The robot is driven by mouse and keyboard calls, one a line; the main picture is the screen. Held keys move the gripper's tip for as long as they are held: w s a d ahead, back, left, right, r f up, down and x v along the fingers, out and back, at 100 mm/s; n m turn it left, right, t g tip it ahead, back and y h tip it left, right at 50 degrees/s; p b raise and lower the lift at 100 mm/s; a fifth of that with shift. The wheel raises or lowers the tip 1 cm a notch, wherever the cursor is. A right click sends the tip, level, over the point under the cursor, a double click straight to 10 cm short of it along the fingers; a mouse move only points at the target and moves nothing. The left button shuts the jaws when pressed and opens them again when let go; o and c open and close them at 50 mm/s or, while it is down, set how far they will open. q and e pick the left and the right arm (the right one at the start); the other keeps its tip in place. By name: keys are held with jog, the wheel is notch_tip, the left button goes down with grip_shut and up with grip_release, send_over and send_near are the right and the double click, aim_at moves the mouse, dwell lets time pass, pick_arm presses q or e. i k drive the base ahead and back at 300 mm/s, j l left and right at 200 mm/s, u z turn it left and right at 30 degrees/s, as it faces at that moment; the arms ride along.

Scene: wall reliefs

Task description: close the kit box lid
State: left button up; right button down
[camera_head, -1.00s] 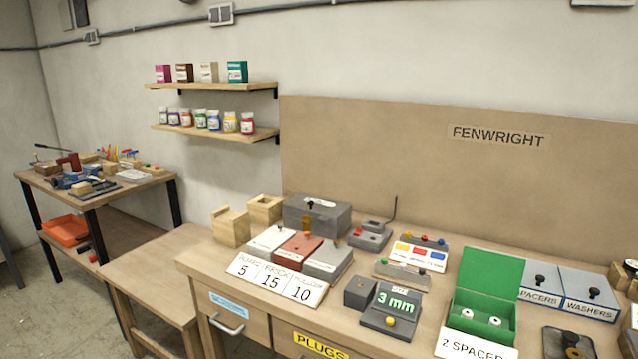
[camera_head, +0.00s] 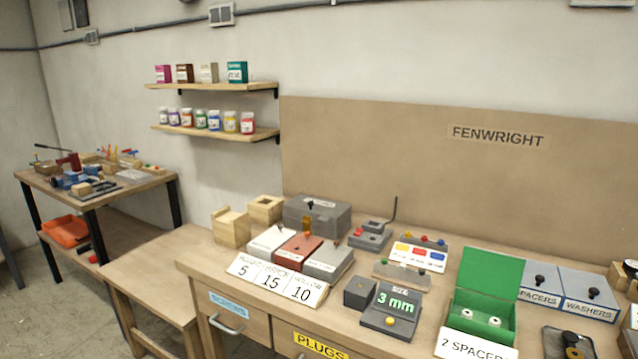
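The green kit box (camera_head: 459,323) stands on the right part of the workbench. Its lid (camera_head: 489,281) is open and stands up at the back of the box. Two white round pieces with dark centres (camera_head: 494,321) sit inside it. A white card reading "2 SPACERS" (camera_head: 470,346) is in front of the box, partly cut off by the lower edge. Neither of my grippers shows in the head view.
Grey boxes labelled SPACERS (camera_head: 538,284) and WASHERS (camera_head: 590,293) with dark knobs stand right of the kit box. A grey "3 mm" display (camera_head: 392,309) stands to its left. A dark tray (camera_head: 568,341) lies at front right. Some bare bench top lies left of the kit box.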

aim_at(494, 274)
jog(key=k+l, duration=0.1)
jog(key=l, duration=0.4)
jog(key=k+l+u, duration=0.1)
jog(key=l, duration=0.35)
jog(key=k+l, duration=0.1)
jog(key=l, duration=0.4)
jog(key=u, duration=0.05)
